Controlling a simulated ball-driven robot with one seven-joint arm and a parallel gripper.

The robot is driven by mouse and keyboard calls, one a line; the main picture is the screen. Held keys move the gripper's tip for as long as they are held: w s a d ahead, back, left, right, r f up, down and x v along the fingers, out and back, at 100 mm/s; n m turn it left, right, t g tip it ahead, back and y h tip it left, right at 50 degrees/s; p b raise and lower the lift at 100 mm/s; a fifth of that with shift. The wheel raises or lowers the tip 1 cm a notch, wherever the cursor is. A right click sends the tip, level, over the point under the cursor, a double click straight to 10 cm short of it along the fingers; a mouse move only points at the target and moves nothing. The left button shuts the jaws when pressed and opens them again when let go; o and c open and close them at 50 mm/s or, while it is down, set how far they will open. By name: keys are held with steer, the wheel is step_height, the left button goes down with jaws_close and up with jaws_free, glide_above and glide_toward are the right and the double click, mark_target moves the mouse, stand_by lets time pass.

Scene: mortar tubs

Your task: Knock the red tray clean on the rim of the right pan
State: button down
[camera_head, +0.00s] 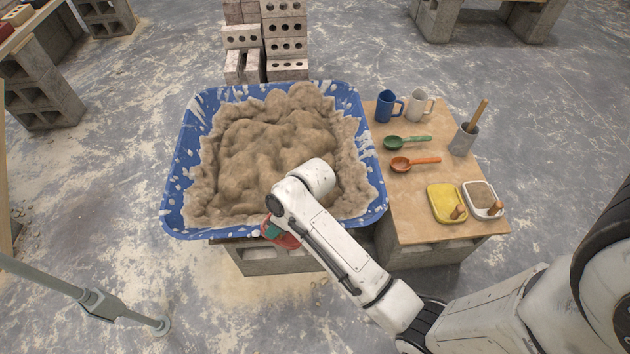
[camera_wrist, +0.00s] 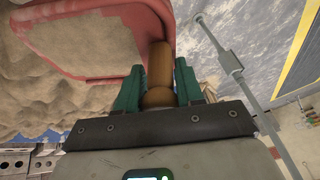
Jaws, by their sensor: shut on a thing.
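The red tray (camera_wrist: 92,66) has a wooden handle (camera_wrist: 158,66), and my gripper (camera_wrist: 157,85) is shut on that handle between its green fingers. A tan surface shows inside the red rim; I cannot tell whether it is mortar stuck in the tray. In the head view the tray (camera_head: 284,239) shows only as a red sliver beside my gripper (camera_head: 270,230), mostly hidden by my arm. It is at the front rim of the blue pan (camera_head: 195,234). I cannot tell whether it touches the rim. The pan is full of lumpy mortar and is the only large pan in view.
A wooden board (camera_head: 410,222) right of the pan holds a blue mug (camera_head: 384,106), a grey mug (camera_head: 418,105), a green scoop (camera_head: 396,142), an orange scoop (camera_head: 401,165), a yellow tray (camera_head: 442,203), a white tray (camera_head: 478,194) and a grey cup (camera_head: 463,140). Bricks (camera_head: 286,48) stand behind.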

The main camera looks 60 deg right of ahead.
steer(key=s+d+r+y+p, duration=0.3)
steer(key=s+d+r+p, duration=0.4)
steer(key=p, duration=0.9)
steer(key=shift+a+f+g+b, duration=0.15)
steer(key=shift+a+f+b, duration=0.1)
steer(key=shift+f+b, duration=0.75)
steer(key=shift+a+f+g+b, duration=0.2)
steer(key=shift+f+b, duration=0.45)
steer(key=shift+b, duration=0.65)
step_height(320, 180, down, 6)
steer(key=b, duration=0.5)
step_height(320, 180, up, 6)
steer(key=p, duration=0.6)
steer(key=shift+a+r, duration=0.1)
steer(key=shift+r, duration=0.05)
